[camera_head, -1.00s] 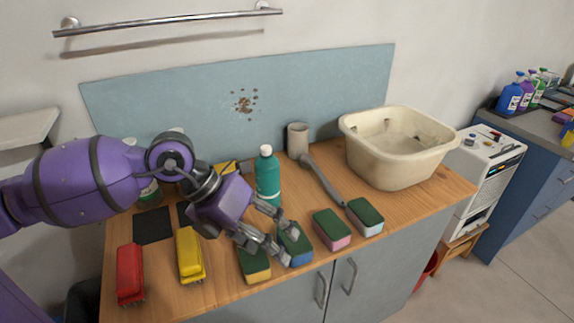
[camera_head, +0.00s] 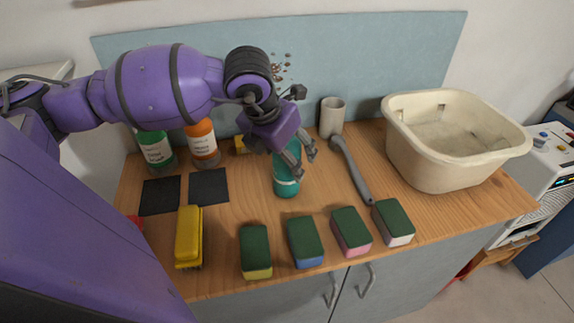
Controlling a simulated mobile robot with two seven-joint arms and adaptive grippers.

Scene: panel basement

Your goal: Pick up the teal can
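The teal can (camera_head: 286,184) looks like a teal bottle with a pale band. It stands upright on the wooden counter (camera_head: 240,222), in front of the blue splashback. Its upper part is hidden behind my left gripper (camera_head: 302,163). My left gripper comes in from the left and points down at the upper part of the teal can. Its two fingers are apart, with no object seen held between them. I cannot tell whether a finger touches the can. My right gripper is not in view.
Several sponges (camera_head: 304,238) line the front edge. A yellow brush (camera_head: 189,235) and dark squares (camera_head: 208,186) lie left. A green-labelled bottle (camera_head: 156,149) and orange bottle (camera_head: 203,143) stand behind. A grey cup (camera_head: 332,117), grey-handled tool (camera_head: 351,168) and cream basin (camera_head: 455,150) are right.

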